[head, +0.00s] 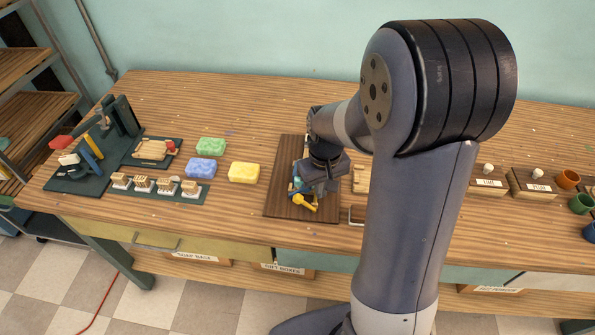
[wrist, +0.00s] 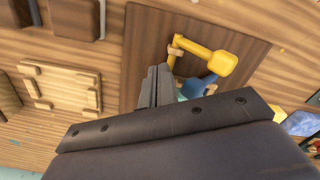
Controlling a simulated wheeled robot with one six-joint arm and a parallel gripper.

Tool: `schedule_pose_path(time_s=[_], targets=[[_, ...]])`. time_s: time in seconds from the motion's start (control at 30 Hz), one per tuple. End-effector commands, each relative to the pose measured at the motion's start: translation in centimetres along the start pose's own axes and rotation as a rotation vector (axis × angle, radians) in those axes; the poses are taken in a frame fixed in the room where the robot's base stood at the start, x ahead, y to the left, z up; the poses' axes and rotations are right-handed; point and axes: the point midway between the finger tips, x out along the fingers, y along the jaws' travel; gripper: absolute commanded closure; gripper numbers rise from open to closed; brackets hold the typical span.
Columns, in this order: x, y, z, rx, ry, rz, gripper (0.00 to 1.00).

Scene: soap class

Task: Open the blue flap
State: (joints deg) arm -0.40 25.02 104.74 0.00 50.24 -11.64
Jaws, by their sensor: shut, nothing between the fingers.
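A small device with a yellow lever (head: 304,203) and a blue part (head: 297,185) stands on a dark brown board (head: 283,178) in the middle of the table. The blue part may be the flap; I cannot tell whether it is open. My gripper (wrist: 160,72) is shut and empty, pointing down at the device. In the wrist view the yellow lever (wrist: 208,56) lies just right of the fingertips. The blue part (wrist: 200,86) shows below it, partly hidden by my gripper body. I cannot tell whether the fingers touch the device.
Green (head: 211,146), blue (head: 200,168) and yellow (head: 244,172) sponge-like blocks lie left of the board. Dark green stands with wooden pieces are further left. A pale wooden tray (wrist: 60,87) lies beside the board. Labelled boxes and cups stand at the right. My arm hides part of the table.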

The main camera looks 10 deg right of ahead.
Motion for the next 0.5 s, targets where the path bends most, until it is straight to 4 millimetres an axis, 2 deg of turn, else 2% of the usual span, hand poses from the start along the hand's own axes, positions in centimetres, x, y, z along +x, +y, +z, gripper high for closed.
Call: schedule_pose_path(time_s=[0.5], targets=[[-0.03, -0.54, -0.33, 0.001, 0.000, 0.000, 1.00]])
